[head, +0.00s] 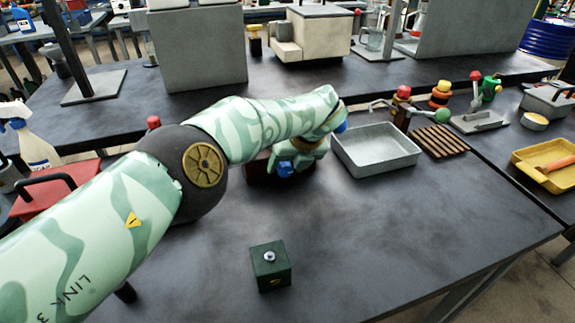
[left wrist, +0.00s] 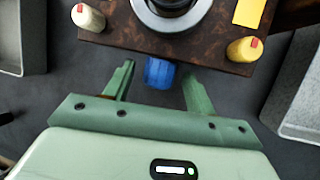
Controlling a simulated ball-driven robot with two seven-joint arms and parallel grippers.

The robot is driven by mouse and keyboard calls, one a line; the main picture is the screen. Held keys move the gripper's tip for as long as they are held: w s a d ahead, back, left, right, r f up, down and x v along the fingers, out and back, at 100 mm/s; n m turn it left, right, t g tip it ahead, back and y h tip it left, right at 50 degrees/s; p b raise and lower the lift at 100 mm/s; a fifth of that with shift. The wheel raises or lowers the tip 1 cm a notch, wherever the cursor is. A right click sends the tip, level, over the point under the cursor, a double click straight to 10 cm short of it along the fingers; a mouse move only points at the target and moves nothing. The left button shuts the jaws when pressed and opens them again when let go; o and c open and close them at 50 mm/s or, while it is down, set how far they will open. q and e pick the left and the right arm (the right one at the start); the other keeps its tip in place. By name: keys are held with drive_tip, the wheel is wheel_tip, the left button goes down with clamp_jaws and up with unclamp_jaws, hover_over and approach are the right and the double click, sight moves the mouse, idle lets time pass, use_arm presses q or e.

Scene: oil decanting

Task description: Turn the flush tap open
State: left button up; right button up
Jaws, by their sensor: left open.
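A rust-brown block (left wrist: 222,45) carries a round metal ring (left wrist: 135,8) and a blue knob (left wrist: 160,73) on its near edge, which looks like the flush tap. In the head view my arm hides most of the block (head: 262,166); blue shows by the gripper (head: 285,169). My right gripper is not in view.
A grey metal tray (head: 376,160) stands right of my gripper, with a slatted wooden rack (head: 440,141) beyond it. A small dark green box (head: 270,266) with a bolt on top stands nearer. A red case (head: 50,185) is at the left. The table's front right is clear.

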use_arm(q)
drive_tip(key=p+v, duration=0.1)
drive_tip(key=v, duration=1.4)
drive_tip(key=shift+s+d+r+p, duration=0.15)
drive_tip(key=shift+r+p, duration=0.2)
drive_tip(key=shift+p, duration=0.05)
